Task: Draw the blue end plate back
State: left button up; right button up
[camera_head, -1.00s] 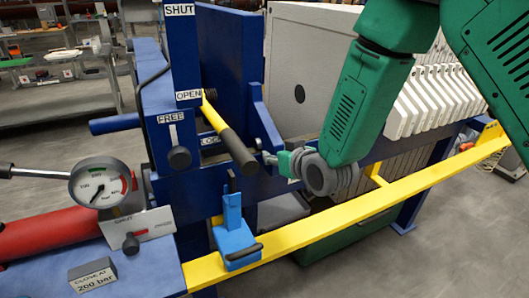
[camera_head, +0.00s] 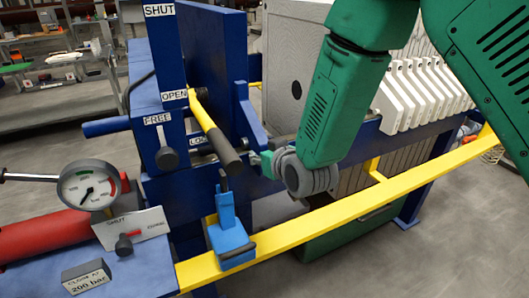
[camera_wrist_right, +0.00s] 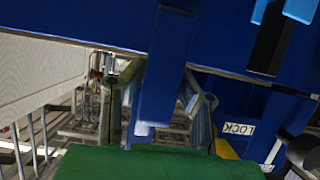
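The blue end plate (camera_head: 212,75) stands upright in the press, left of the white filter plates (camera_head: 288,70). A blue lug (camera_head: 246,112) sticks out from its right face. My right gripper (camera_head: 262,163) is at the lower end of this lug. In the right wrist view, its two fingers (camera_wrist_right: 164,95) stand on either side of a blue upright bar (camera_wrist_right: 165,60), which looks like the lug. Their tips lean in against its edges, so the gripper seems shut on it. My left gripper is not in view.
A yellow-black lever (camera_head: 215,132) sticks out by the OPEN label. A black knob (camera_head: 167,158) sits below the FREE label. A yellow rail (camera_head: 345,215) with a blue clamp (camera_head: 230,240) crosses in front. A gauge (camera_head: 87,187) stands at left; grey floor is clear at lower right.

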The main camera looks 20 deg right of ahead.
jog(key=shift+o, duration=0.4)
jog(key=shift+w+d, duration=0.1)
jog(key=shift+d, duration=0.75)
jog(key=shift+a, duration=0.5)
jog(key=shift+s+d+r, duration=0.15)
jog(key=shift+s+d, duration=0.1)
jog(key=shift+s, duration=0.1)
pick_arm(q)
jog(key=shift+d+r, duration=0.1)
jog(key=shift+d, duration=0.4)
pick_arm(e)
jog(key=v, duration=1.1)
jog(key=shift+a, duration=0.35)
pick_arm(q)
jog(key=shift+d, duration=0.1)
pick_arm(e)
jog(key=shift+s+d, duration=0.1)
